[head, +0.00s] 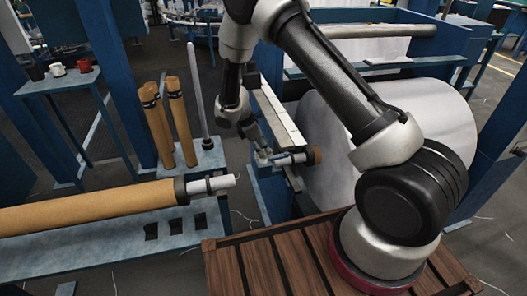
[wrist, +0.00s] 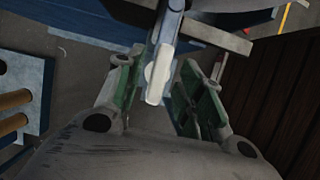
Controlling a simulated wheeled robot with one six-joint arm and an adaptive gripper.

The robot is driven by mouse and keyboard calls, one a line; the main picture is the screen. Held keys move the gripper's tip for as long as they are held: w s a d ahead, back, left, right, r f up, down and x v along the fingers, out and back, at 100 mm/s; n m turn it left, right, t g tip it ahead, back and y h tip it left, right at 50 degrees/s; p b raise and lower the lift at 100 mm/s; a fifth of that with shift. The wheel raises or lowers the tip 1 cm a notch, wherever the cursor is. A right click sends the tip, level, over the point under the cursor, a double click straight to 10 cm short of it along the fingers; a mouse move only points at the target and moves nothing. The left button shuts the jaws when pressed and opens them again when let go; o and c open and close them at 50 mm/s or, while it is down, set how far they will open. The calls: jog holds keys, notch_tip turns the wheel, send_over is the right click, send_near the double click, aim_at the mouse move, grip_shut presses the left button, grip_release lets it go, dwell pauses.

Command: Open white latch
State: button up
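The white latch (wrist: 159,72) is a pale, narrow, rounded piece that hangs from a blue-grey bar in the wrist view. It lies between the two green-padded fingers of my gripper (wrist: 160,68). The fingers are spread, with a visible gap on both sides of the latch near its lower end. In the head view my gripper (head: 258,146) points down at the blue stand beside the large white roll. There the latch is small and mostly hidden by my gripper, so its exact position cannot be told.
A large white roll (head: 337,135) stands right of the stand, behind my arm. Cups (head: 57,69) sit on a shelf at upper left. Dark floor shows between bench and stand.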

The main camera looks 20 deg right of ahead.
jog(key=shift+x, duration=1.2)
jog(key=shift+a, duration=0.1)
jog(key=shift+c, duration=0.3)
grip_shut()
